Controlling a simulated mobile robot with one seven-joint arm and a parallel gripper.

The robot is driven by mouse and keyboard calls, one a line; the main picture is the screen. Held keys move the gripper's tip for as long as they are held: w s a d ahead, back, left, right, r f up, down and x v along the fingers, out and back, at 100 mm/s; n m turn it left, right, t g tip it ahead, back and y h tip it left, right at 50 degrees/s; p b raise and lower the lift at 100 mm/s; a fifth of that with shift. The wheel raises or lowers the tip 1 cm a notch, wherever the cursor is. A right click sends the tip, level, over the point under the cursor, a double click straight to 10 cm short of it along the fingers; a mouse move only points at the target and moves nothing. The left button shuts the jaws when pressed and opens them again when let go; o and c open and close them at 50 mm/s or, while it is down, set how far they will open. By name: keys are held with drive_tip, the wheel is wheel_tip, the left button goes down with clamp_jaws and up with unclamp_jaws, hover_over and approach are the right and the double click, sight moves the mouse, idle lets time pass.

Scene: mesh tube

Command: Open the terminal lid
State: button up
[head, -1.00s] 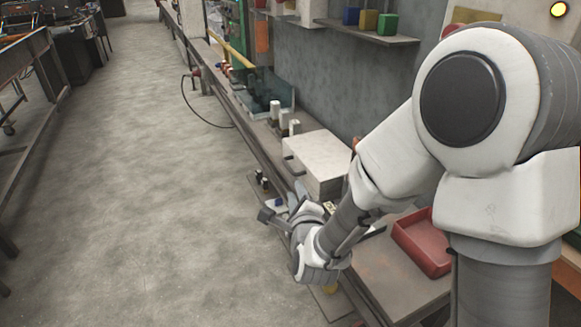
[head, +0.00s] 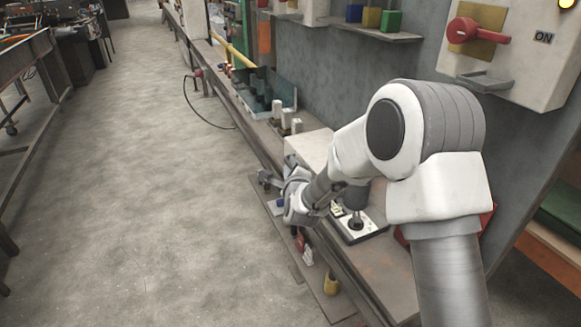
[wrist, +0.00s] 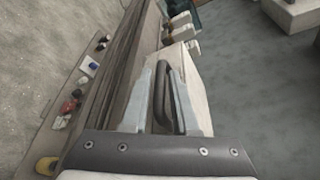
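The terminal box (head: 310,148), pale with a flat top lid, sits on the bench in the head view, its near part hidden behind my arm. My gripper (head: 270,180) is at its left front side. In the wrist view the pale lid surface (wrist: 196,75) lies ahead, and a dark bar handle (wrist: 163,95) shows between my two light grey fingers. My gripper (wrist: 173,72) is open, with one finger on each side of the handle. I cannot tell whether either finger touches it. The lid looks shut.
A wall switch box with a red handle (head: 474,33) is at the upper right. A device with a dark knob (head: 357,224) stands on the bench near my arm. Small items, including a yellow one (head: 331,284), lie on a low ledge. The floor (head: 150,180) at left is clear.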

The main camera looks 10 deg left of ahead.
drive_tip(key=shift+w, duration=0.1)
clamp_jaws()
idle(1.4)
